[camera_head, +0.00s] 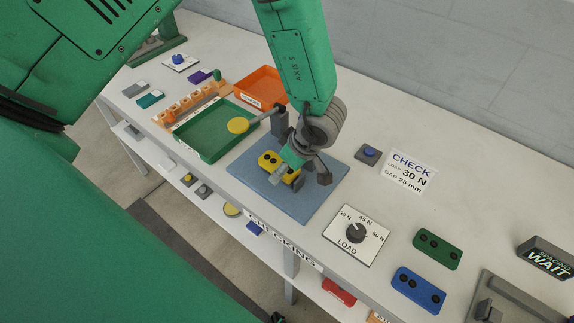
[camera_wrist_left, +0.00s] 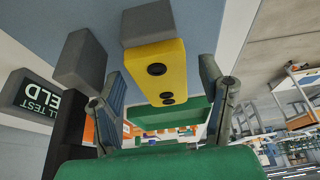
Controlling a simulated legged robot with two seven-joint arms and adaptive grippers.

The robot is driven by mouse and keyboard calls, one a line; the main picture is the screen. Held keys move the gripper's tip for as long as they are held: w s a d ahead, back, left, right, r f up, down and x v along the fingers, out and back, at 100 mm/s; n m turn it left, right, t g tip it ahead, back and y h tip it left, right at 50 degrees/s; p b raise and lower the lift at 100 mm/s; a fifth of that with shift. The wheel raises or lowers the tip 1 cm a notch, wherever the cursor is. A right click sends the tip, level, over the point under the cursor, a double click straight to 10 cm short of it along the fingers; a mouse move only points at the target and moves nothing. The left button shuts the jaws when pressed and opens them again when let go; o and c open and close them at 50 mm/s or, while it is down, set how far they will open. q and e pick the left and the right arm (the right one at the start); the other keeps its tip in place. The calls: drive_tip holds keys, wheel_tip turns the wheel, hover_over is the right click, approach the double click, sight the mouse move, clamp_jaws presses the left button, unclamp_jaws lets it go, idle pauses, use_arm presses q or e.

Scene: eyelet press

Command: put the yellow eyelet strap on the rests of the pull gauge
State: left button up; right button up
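The yellow eyelet strap (camera_head: 268,159), with dark eyelets, is over the blue mat (camera_head: 245,182); my left gripper (camera_head: 299,178) is above it and partly hides it. In the left wrist view the strap (camera_wrist_left: 158,78) lies between the two fingers of the left gripper (camera_wrist_left: 165,92), with gaps on both sides, so the fingers look open. A grey block (camera_wrist_left: 147,22) meets the strap's far end and another grey block (camera_wrist_left: 80,60) stands to its left. I cannot tell whether the strap rests on these blocks. My right gripper is not in view.
A green tray (camera_head: 213,156) and an orange tray (camera_head: 262,84) stand behind and left. A load dial (camera_head: 355,233), a green strap (camera_head: 437,249) and a blue strap (camera_head: 418,290) are at right.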

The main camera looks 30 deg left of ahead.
use_arm(q)
drive_tip(key=shift+r, duration=0.1)
drive_tip(key=shift+d+r, duration=0.1)
drive_tip(key=shift+r, duration=0.15)
drive_tip(key=d, duration=0.4)
drive_tip(key=d+b, duration=0.1)
drive_tip(key=d, duration=0.3)
drive_tip(key=s+d, duration=0.1)
drive_tip(key=d, duration=0.3)
drive_tip(key=shift+d+r+b, duration=0.2)
drive_tip(key=shift+r+b, duration=0.1)
drive_tip(key=shift+b, duration=0.1)
drive_tip(key=shift+a, duration=0.2)
